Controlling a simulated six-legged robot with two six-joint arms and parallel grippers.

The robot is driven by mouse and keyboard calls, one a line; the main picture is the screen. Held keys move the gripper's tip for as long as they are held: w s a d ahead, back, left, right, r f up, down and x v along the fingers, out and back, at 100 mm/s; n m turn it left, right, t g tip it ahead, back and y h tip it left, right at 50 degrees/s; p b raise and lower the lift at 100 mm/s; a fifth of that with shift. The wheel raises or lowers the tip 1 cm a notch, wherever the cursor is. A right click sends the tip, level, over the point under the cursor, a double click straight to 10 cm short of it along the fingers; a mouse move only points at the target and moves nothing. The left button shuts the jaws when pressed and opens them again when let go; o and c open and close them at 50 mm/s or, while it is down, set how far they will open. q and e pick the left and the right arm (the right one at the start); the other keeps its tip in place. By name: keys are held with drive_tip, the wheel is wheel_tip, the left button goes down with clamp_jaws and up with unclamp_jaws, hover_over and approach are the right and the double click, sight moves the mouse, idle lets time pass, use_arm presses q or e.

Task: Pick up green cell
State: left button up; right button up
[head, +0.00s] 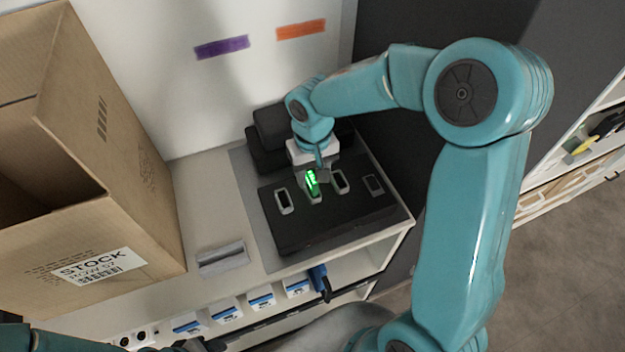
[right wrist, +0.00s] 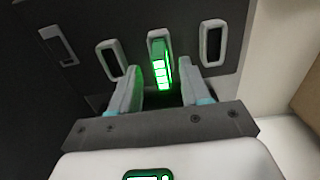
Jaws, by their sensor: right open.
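The green cell (head: 312,182) glows bright green and stands in a slot of the dark charging block (head: 290,236). In the right wrist view the green cell (right wrist: 160,72) shows lit segments and sits in its pale-rimmed slot, between and beyond my fingertips. My right gripper (right wrist: 168,82) is open, with one finger on each side of the cell's line, and no contact shows. In the head view my right gripper (head: 318,170) is right at the cell and partly covers it. My left gripper cannot be made out.
Pale-rimmed slots without a lit cell, such as the left one (head: 284,200), flank the cell. An open carton (head: 120,190) stands at the left. A grey piece (head: 222,258) lies on the bench. A white wall panel (head: 210,100) stands behind.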

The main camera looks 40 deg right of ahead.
sight(312, 177)
drive_tip(key=shift+f, duration=0.15)
drive_tip(key=shift+s+a, duration=0.2)
drive_tip(key=shift+a, duration=0.05)
drive_tip(key=shift+w+d, duration=0.1)
clamp_jaws()
drive_tip(key=shift+w+r, duration=0.1)
drive_tip(key=shift+r, duration=0.5)
wheel_tip(312, 177, up, 19)
drive_tip(key=shift+b, duration=0.4)
